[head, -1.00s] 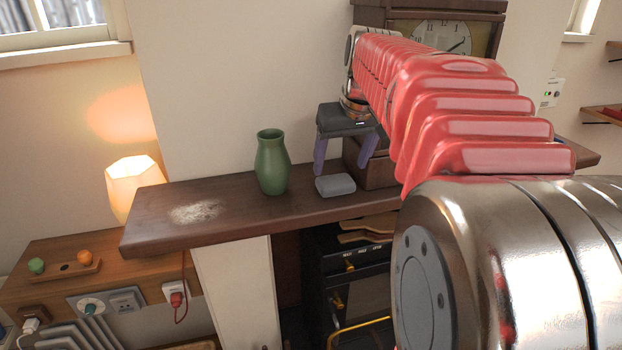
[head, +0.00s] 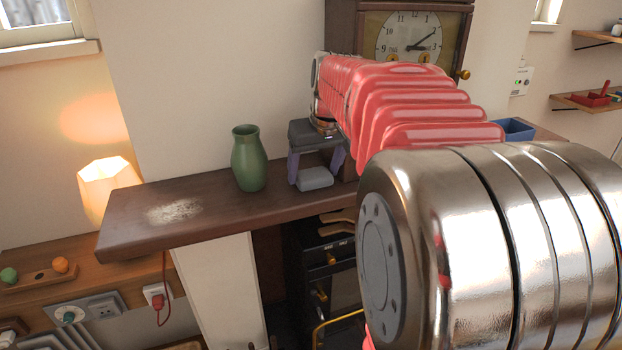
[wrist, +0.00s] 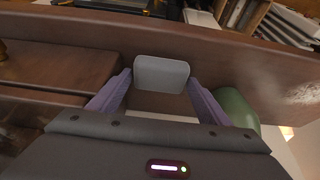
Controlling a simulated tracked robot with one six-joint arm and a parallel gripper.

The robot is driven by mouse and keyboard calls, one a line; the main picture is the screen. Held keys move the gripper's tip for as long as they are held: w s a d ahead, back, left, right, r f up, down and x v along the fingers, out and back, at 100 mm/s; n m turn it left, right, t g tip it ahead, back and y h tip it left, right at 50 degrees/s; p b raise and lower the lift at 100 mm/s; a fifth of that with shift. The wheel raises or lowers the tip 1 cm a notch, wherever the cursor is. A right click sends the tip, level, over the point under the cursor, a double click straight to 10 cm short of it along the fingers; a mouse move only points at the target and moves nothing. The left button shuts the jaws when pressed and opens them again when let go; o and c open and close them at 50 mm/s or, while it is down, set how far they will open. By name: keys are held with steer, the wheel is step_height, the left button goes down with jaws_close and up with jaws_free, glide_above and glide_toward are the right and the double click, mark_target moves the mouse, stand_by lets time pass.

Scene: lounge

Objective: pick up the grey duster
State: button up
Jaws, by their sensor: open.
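The grey duster (head: 314,178) is a small rounded grey block lying on the dark wooden mantel shelf (head: 225,208), right of the green vase. My gripper (head: 317,172) is open above the shelf, pointing down, with its purple fingers either side of the duster in the head view. In the wrist view the duster (wrist: 162,74) shows between and just beyond the fingertips of my gripper (wrist: 158,85). I cannot tell whether the fingers touch it. Nothing is held.
The green vase (head: 249,158) stands close left of my gripper and also shows beside a finger in the wrist view (wrist: 238,108). A wooden clock (head: 408,38) stands behind my arm. Pale dust (head: 174,211) lies on the clear left part of the shelf.

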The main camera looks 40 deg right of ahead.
steer(key=shift+c, duration=0.3)
steer(key=c, duration=0.6)
steer(key=shift+r, duration=0.15)
steer(key=shift+c, duration=0.2)
